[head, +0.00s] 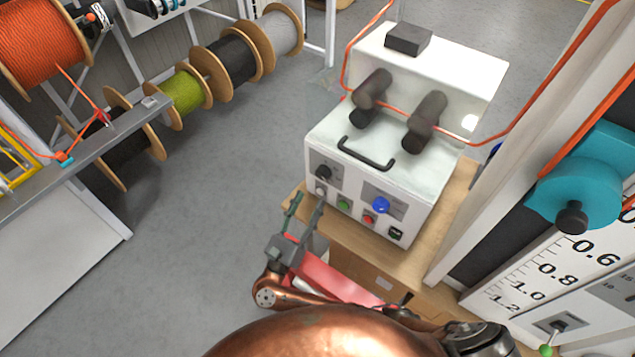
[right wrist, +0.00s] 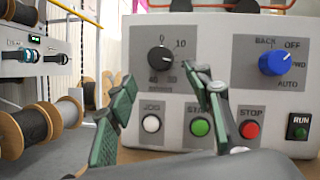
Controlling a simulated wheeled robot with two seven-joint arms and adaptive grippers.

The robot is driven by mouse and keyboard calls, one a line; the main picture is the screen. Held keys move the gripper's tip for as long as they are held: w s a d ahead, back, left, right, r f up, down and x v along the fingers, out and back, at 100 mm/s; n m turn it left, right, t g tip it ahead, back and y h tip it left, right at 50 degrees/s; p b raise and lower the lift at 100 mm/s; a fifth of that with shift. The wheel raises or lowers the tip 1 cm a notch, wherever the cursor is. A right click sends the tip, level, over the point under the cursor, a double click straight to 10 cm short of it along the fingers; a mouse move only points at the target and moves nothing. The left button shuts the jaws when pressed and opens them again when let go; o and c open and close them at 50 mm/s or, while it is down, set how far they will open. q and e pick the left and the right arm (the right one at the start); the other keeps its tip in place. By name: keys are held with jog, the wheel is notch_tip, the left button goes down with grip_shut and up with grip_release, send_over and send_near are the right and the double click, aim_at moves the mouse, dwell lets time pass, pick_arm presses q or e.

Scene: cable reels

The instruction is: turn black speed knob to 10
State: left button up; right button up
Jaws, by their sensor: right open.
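The black speed knob (head: 323,172) is at the upper left of the white machine's front panel. My right gripper (head: 305,207) is open and empty in front of the panel's left side. In the right wrist view its green-padded fingers (right wrist: 160,88) are spread below the knob, apart from it. My left gripper is not in view.
The blue selector (right wrist: 281,62) is right of the knob. The white JOG (right wrist: 151,123), green START (right wrist: 200,127) and red STOP (right wrist: 249,130) buttons lie below, close to the fingers. A wooden bench (head: 455,215) bears the machine. Cable reels (head: 188,92) stand at left; open floor lies between.

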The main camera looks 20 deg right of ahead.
aim_at(321, 177)
jog(key=p+x, duration=0.1)
jog(key=x, duration=0.5)
jog(key=shift+r, duration=0.15)
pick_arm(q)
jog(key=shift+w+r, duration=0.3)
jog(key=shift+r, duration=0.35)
pick_arm(e)
jog(key=shift+w+d+r, duration=0.15)
jog(key=shift+w+d, duration=0.35)
jog(key=shift+c, duration=0.2)
jog(key=c, duration=1.1)
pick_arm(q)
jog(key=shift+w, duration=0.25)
